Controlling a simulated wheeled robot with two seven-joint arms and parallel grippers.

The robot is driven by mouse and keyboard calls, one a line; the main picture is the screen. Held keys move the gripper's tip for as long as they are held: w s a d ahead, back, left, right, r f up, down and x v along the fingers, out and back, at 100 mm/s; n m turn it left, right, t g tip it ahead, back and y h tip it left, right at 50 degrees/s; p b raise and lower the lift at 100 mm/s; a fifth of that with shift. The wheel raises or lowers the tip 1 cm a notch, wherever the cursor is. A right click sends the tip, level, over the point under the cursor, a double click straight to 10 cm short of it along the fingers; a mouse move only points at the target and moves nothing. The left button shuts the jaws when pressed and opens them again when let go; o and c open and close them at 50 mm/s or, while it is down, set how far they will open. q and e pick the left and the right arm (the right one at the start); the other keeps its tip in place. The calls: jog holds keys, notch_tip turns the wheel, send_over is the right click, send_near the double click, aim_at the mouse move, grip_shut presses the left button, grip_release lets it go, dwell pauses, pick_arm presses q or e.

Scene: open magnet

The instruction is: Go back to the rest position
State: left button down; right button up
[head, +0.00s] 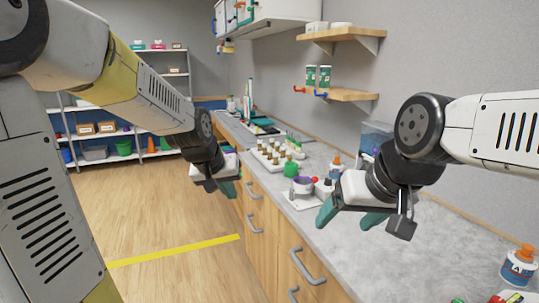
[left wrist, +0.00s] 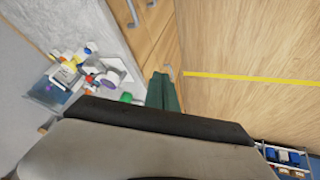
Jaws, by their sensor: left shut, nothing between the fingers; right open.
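My left gripper (head: 228,187) hangs in front of the cabinet drawers, left of the counter's front edge in the head view. Its green fingers are shut with nothing between them, and they also show in the left wrist view (left wrist: 162,92). My right gripper (head: 347,216) is over the counter at the right of the head view. Its green fingers are apart and I see nothing held in them.
The grey counter (head: 400,265) carries a white rack of small vials (head: 275,155), a green cup (head: 291,169), a purple-rimmed bowl (head: 302,186) and a glue bottle (head: 518,266). Drawer handles (head: 308,268) stick out in front. The wooden floor (head: 170,220) at left is clear.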

pick_arm(q)
jog(key=s+a+r, duration=0.2)
jog(key=s, duration=0.8)
jog(key=s+a+r, duration=0.1)
jog(key=s+r, duration=0.2)
jog(key=s, duration=0.7)
jog(key=shift+a, duration=0.35)
